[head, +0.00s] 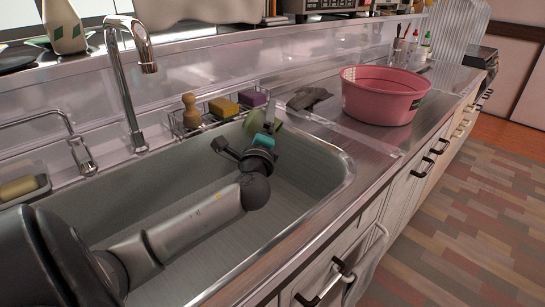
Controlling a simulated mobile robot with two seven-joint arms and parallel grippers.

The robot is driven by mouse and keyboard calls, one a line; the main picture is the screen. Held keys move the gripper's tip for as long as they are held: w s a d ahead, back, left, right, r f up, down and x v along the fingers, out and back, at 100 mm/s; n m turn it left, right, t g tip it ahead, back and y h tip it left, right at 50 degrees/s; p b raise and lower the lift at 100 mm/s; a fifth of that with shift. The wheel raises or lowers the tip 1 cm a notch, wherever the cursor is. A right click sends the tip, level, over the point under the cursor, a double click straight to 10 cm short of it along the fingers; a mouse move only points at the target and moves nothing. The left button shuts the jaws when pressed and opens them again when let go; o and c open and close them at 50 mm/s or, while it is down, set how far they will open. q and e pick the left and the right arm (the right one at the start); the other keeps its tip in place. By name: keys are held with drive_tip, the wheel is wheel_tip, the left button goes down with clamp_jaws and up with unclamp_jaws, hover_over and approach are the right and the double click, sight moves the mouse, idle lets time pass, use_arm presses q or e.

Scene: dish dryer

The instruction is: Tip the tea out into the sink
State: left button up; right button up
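The grey metal sink (310,178) fills the middle of the head view. My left arm reaches into it from the lower left. My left gripper (246,136) is over the sink's back right part, pointing away from me. A teal piece (264,140) shows at the gripper, and a small olive-green item (255,122) shows just beyond it. I cannot tell whether either is held or is a cup. No tea is visible. My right gripper is out of view.
A chrome faucet (124,80) rises behind the sink. A rack with a brush (191,111) and sponges (223,107) lines the back edge. A pink basin (385,95) and a dark cloth (309,98) lie on the right counter. A soap dish (20,188) is at left.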

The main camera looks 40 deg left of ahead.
use_arm(q)
drive_tip(key=shift+w+d+r+m+t, duration=0.1)
drive_tip(key=shift+d+m+t, duration=0.15)
drive_tip(key=shift+m, duration=0.3)
drive_tip(key=shift+w+d+r+m+t, duration=0.1)
drive_tip(key=shift+d+m+t, duration=0.15)
drive_tip(key=shift+m, duration=0.3)
idle(0.5)
drive_tip(key=shift+d+m+t, duration=0.25)
drive_tip(key=shift+m+t, duration=0.15)
drive_tip(key=shift+m, duration=0.6)
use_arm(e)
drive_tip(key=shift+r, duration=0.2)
use_arm(q)
drive_tip(key=shift+w+d+m+h, duration=0.1)
drive_tip(key=shift+d+m+h, duration=0.15)
drive_tip(key=shift+m, duration=0.25)
drive_tip(key=shift+r+t, duration=0.1)
drive_tip(key=shift+t, duration=0.2)
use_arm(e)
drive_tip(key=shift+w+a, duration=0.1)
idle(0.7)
